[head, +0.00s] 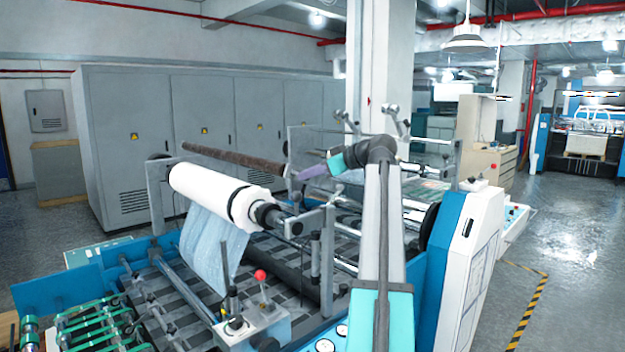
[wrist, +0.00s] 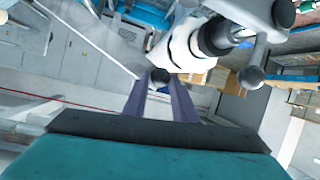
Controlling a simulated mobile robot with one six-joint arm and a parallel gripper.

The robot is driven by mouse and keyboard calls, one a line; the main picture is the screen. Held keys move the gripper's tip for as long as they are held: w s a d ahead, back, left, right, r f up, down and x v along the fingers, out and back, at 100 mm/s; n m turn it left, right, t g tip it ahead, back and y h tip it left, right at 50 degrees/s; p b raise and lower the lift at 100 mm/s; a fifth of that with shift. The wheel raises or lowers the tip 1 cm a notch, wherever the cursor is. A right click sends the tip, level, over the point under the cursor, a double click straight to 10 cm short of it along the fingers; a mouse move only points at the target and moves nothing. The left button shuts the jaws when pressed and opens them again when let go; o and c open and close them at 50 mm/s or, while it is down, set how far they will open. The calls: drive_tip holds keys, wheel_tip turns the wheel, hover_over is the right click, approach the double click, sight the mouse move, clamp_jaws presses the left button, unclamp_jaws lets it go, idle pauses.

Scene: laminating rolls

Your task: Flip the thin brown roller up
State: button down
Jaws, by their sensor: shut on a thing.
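The thin brown roller (head: 235,158) is a long dark bar behind and above the white roll, slanting down in the picture from its left end to its right end. My gripper (head: 298,174), with purple fingers, is at its right end. In the wrist view my gripper (wrist: 160,88) has its two fingers on either side of a dark round end of the brown roller (wrist: 160,75), and is shut on it. The left end of the roller is free of my gripper; I cannot tell whether it touches a support.
The thick white roll (head: 205,192) lies in front of the brown roller, with a pale sheet (head: 212,245) hanging from it. A grey bracket (head: 312,222) stands near its right end. A clear panel (head: 305,145) is behind my gripper. Grey cabinets (head: 205,110) stand behind.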

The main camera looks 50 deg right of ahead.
drive_tip(key=shift+s+d, duration=0.1)
drive_tip(key=shift+d, duration=0.25)
drive_tip(key=c, duration=1.7)
unclamp_jaws()
drive_tip(key=shift+o, duration=1.2)
drive_tip(key=shift+d+f, duration=0.15)
drive_tip(key=a+b+v, duration=0.1)
drive_tip(key=b+v, duration=0.4)
drive_tip(key=v, duration=0.8)
drive_tip(key=shift+s+d+r, duration=0.3)
drive_tip(key=shift+s, duration=0.05)
